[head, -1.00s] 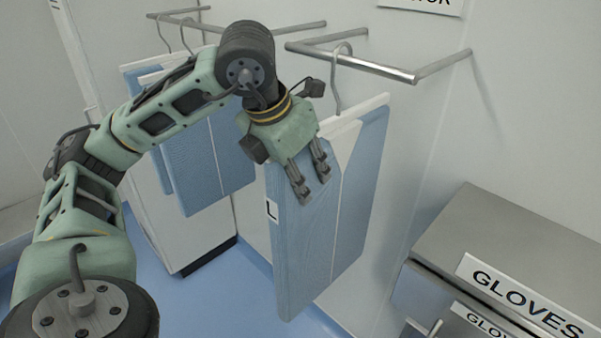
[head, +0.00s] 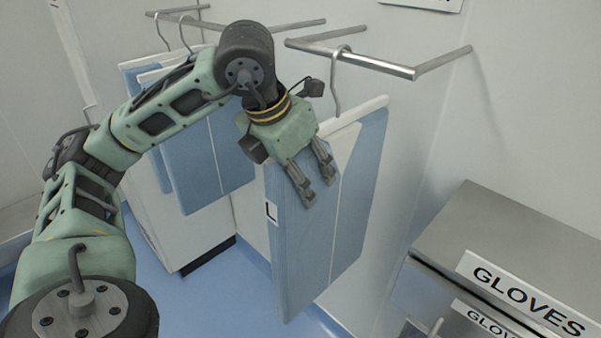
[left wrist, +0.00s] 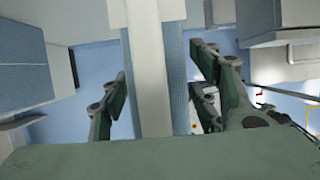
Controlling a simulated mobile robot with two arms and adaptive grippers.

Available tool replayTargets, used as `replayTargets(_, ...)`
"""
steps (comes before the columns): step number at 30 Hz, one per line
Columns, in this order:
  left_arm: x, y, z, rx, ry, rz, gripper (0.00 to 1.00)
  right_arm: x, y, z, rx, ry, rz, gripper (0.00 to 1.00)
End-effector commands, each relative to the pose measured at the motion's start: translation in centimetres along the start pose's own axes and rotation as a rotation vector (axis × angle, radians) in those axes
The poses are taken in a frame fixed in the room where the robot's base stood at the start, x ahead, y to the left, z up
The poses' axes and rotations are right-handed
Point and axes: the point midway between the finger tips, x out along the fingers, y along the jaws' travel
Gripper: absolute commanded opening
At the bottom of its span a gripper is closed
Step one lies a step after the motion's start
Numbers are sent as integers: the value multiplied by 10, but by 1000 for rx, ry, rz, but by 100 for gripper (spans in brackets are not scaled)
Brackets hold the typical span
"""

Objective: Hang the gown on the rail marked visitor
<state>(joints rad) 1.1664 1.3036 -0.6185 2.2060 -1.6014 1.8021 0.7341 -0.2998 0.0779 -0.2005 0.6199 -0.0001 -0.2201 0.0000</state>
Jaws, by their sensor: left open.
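A blue gown with white edging and an "L" tag (head: 355,190) hangs by a grey wire hanger (head: 337,85) from the near metal rail (head: 375,66). The sign above this rail (head: 425,3) is cut off by the picture's top edge, so I cannot read its word. My left gripper (head: 315,192) is open at the gown's upper left part, in front of it. In the left wrist view the gown's white and blue edge (left wrist: 148,75) runs between the spread fingers (left wrist: 160,95), with gaps on both sides. My right gripper is not in view.
More blue gowns (head: 205,160) hang on a farther rail (head: 285,27) at the back left, partly behind my left arm. A steel cabinet labelled GLOVES (head: 500,240) stands at the lower right. Blue floor shows below the gown.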

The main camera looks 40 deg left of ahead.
Motion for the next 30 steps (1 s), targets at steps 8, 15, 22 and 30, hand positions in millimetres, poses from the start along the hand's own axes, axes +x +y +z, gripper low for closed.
replayTargets(8, -20, 0, 1, 0, -4, -1, 56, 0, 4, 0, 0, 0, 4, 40)
replayTargets(15, -68, 0, 1, 1, -4, 1, 56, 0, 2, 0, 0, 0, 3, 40)
replayTargets(22, -92, 1, 1, -2, -6, 1, 56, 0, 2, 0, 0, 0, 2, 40)
replayTargets(30, -111, 0, 1, 1, -4, 1, 56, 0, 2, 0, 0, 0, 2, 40)
